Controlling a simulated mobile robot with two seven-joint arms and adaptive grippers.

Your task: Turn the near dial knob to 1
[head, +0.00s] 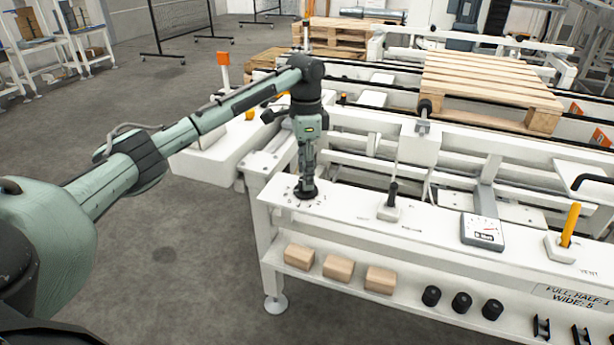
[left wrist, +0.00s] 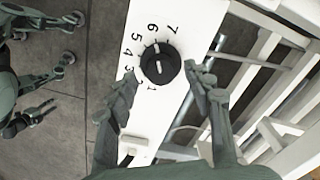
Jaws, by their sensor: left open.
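The near dial knob (left wrist: 160,63) is round and black with white marks on top. It sits on a white panel (left wrist: 160,18), with printed numbers up to 7 curving around its left side. A white mark near its rim lies toward the 6; I cannot tell its exact setting. My left gripper (left wrist: 161,72) is open, pointing down, with one finger on each side of the knob and visible gaps between. In the head view my left gripper (head: 307,184) stands over the panel's left end and mostly hides the knob. My right gripper is not in view.
Right along the panel are a black lever (head: 392,194), a square gauge (head: 483,231) and a yellow handle (head: 570,225). Wooden blocks (head: 338,267) and black cylinders (head: 462,302) lie on the shelf below. A pallet (head: 490,80) rests on the conveyor behind.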

